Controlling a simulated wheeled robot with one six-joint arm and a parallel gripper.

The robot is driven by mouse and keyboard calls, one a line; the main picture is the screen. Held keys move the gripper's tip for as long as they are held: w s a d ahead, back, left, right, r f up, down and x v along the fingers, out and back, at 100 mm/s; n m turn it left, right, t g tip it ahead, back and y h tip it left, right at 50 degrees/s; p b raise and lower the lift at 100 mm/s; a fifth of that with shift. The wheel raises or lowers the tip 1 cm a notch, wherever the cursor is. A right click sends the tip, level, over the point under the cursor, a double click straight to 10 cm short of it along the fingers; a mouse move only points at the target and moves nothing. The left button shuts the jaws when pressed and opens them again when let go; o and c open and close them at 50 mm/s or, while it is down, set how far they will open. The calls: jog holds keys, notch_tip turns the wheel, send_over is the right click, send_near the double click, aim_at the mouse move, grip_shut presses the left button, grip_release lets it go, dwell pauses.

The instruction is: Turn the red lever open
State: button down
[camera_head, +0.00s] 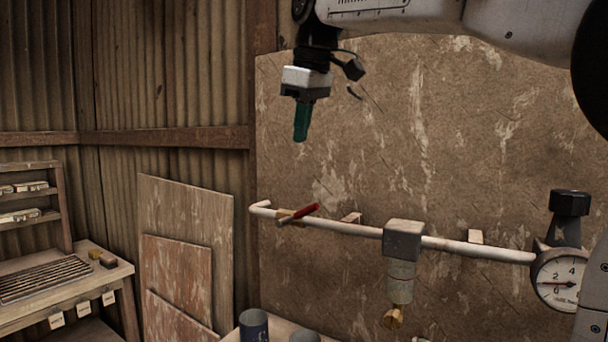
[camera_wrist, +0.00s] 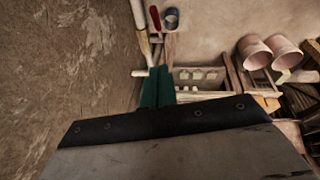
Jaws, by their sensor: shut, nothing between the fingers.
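The red lever (camera_head: 301,213) sits on a brass-coloured valve on the white pipe (camera_head: 345,227) near its left end. Its red handle slants up to the right, at an angle to the pipe. My gripper (camera_head: 299,137) has green fingers, pointing down and closed together with nothing between them. It is above the lever in the head view and apart from it. In the wrist view the red lever (camera_wrist: 155,18) shows beyond the fingertips (camera_wrist: 158,72), near the top.
A grey block with a brass tap (camera_head: 393,317) and a pressure gauge (camera_head: 560,282) are on the pipe to the right. A blue can (camera_head: 254,325) stands below. Boards (camera_head: 185,250) lean at left by a shelf bench. Clay pots (camera_wrist: 255,52) show in the wrist view.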

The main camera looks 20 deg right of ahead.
send_over(305, 210)
jog(key=w+a, duration=0.1)
jog(key=a, duration=0.1)
notch_tip(305, 210, down, 9)
jog(key=f, duration=0.1)
jog(key=d+f, duration=0.2)
jog(key=shift+s+f, duration=0.3)
jog(key=shift+s, duration=0.1)
